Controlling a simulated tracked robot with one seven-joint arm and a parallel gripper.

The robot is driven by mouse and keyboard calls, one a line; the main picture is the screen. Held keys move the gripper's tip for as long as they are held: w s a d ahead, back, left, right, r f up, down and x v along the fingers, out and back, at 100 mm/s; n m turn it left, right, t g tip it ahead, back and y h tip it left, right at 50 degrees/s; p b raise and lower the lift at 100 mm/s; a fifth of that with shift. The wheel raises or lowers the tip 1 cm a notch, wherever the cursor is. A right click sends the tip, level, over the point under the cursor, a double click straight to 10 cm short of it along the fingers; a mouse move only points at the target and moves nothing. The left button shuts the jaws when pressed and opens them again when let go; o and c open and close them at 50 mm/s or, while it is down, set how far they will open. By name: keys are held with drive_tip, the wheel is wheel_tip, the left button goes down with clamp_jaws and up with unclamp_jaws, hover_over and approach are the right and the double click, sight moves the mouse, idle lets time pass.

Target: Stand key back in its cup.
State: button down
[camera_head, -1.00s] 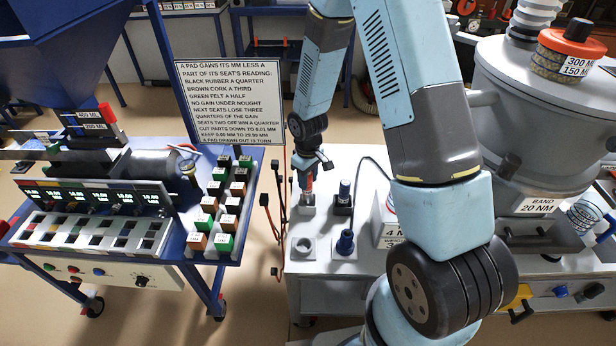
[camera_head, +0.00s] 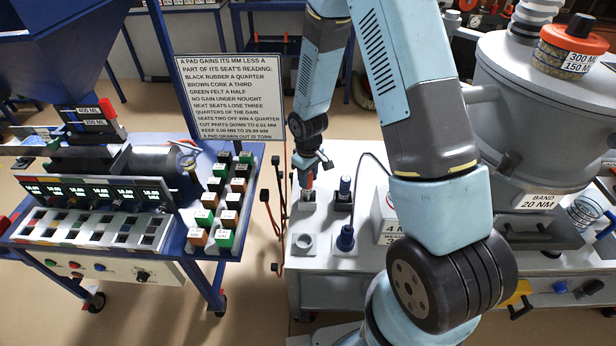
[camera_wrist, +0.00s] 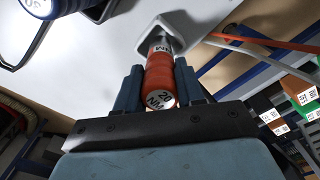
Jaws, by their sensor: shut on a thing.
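The red key (camera_head: 309,181), marked 20 NM on its end, is upright between the jaws of my gripper (camera_head: 308,172). My gripper is shut on its red handle. The key also shows in the wrist view (camera_wrist: 160,75), with a jaw on each side. Its grey shank reaches the opening of a pale square cup (camera_wrist: 184,24). The cup also shows under the key in the head view (camera_head: 307,203). The shank's tip is hidden, so I cannot tell how deep it sits.
A blue key (camera_head: 344,188) stands in a cup just right. A dark cable (camera_head: 374,163) arcs behind. Left is a cart with colored pads (camera_head: 227,198).

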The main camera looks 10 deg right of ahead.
drive_tip(key=shift+f, duration=1.25)
drive_tip(key=c, duration=0.6)
unclamp_jaws()
wheel_tip(320, 180, up, 14)
drive_tip(key=s+d+r+m+t, duration=0.1)
drive_tip(key=s+d+r+m, duration=0.2)
drive_tip(key=r, duration=0.7)
drive_tip(key=s+d+r+m+t, duration=0.1)
drive_tip(key=s+d+r+t, duration=0.2)
drive_tip(key=r, duration=0.6)
drive_tip(key=s+d+r+m, duration=0.1)
drive_tip(key=s+d+r, duration=0.1)
drive_tip(key=s+r, duration=0.2)
drive_tip(key=s+d+r+m+t, duration=0.1)
drive_tip(key=s+d+r, duration=0.1)
drive_tip(key=s+r, duration=0.2)
drive_tip(key=s+d+r+m, duration=0.2)
drive_tip(key=s+r, duration=0.3)
drive_tip(key=s, duration=0.4)
drive_tip(key=shift+s+d+t, duration=0.2)
drive_tip(key=shift+d+t, duration=0.1)
drive_tip(key=shift+d, duration=0.15)
